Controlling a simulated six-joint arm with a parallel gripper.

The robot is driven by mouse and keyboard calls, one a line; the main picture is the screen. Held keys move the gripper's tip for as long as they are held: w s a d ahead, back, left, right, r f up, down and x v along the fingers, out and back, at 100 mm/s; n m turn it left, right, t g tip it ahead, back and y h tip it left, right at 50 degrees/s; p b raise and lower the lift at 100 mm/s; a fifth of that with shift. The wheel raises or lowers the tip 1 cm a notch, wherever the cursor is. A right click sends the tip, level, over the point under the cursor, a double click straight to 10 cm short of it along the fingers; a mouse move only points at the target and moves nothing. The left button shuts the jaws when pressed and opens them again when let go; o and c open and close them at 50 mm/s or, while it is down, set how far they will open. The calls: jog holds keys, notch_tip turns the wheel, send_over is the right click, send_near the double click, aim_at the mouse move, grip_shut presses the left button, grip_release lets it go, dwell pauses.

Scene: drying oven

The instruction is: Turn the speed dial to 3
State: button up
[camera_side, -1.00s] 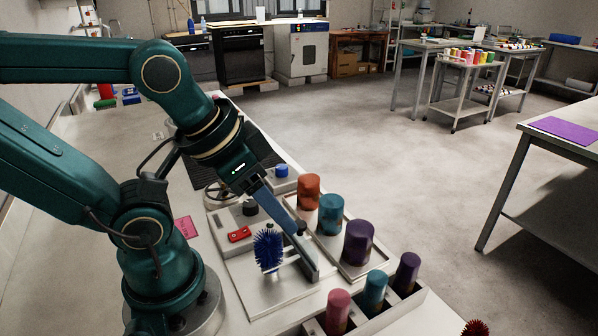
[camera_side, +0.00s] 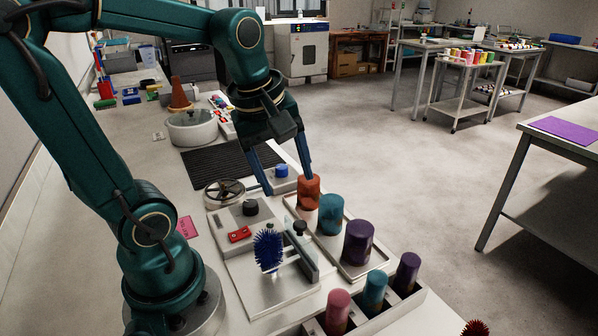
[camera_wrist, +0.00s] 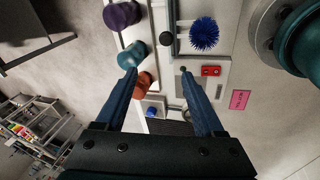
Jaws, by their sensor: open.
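A black knob (camera_side: 250,208) stands on a light panel beside a red switch (camera_side: 239,234). A blue knob (camera_side: 281,170) sits on a small light box farther back. I cannot read a number or label on either, so I cannot tell which is the speed dial. My gripper (camera_side: 288,183) is open and empty, its fingers pointing down on either side of the blue knob in the side view. In the wrist view my gripper (camera_wrist: 158,72) has its fingers spread, with the blue knob (camera_wrist: 152,112) showing between them. The right finger there partly covers the black knob's area.
An orange cylinder (camera_side: 308,192) stands close to my right finger, beside teal (camera_side: 330,214) and purple (camera_side: 358,242) ones on a tray. A blue brush (camera_side: 268,250) and an upright plate (camera_side: 306,258) stand nearer the camera. A handwheel (camera_side: 224,192) is left.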

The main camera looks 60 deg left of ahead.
aim_at(250, 202)
jog(key=a+f+n+g, duration=0.1)
jog(key=a+f+n, duration=0.1)
jog(key=a+n, duration=0.1)
jog(key=s+a+f+n+g+h, duration=0.1)
jog(key=a+f+n, duration=0.1)
jog(key=a+n, duration=0.2)
jog(key=a+f+n+g, duration=0.1)
jog(key=a+f+n, duration=0.2)
jog(key=a+n, duration=0.1)
jog(key=shift+s+a+g, duration=0.3)
jog(key=shift+a, duration=0.55)
jog(key=shift+s+a+f, duration=0.15)
jog(key=shift+s+f, duration=0.05)
jog(key=shift+f, duration=2.4)
grip_shut()
